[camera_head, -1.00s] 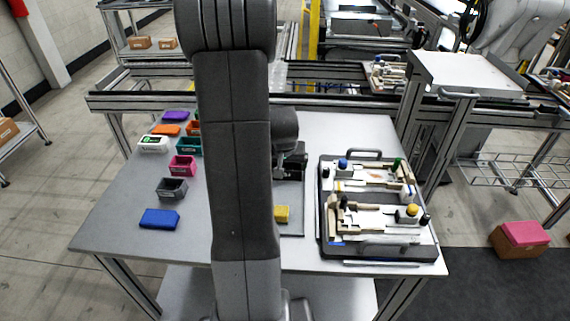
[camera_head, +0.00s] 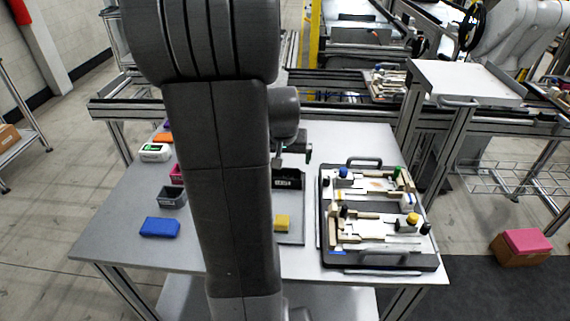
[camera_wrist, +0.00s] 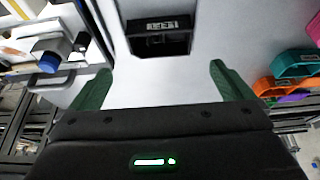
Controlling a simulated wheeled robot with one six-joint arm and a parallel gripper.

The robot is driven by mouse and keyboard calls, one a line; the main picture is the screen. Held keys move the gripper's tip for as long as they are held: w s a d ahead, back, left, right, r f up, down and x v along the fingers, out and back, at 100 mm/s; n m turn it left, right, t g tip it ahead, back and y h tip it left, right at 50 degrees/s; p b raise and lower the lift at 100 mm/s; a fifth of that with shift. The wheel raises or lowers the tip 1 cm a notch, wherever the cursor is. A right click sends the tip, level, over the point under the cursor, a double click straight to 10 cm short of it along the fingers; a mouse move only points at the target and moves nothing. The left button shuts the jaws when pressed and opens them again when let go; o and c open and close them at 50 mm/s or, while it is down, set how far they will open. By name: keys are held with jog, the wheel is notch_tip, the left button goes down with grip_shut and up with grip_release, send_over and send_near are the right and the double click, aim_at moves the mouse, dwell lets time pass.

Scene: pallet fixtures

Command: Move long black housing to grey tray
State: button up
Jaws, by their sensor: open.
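The long black housing (camera_head: 288,180) lies at the far end of the grey tray (camera_head: 291,238), right of my arm; the arm hides part of both. In the wrist view the housing (camera_wrist: 158,40) is at the top middle, with white marks on its face. My gripper (camera_wrist: 162,80) is open, with its two green fingers apart and nothing between them. In the head view my gripper (camera_head: 296,154) is just above and beyond the housing, apart from it and partly hidden by the arm.
A yellow block (camera_head: 282,223) sits on the tray's near part. The black fixture pallet (camera_head: 377,262) stands close at the right. A blue block (camera_head: 160,227), a grey bin (camera_head: 171,196) and a white device (camera_head: 155,152) are on the left of the table.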

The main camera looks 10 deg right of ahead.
jog(key=shift+v, duration=1.25)
jog(key=shift+d, duration=0.1)
dwell(0.4)
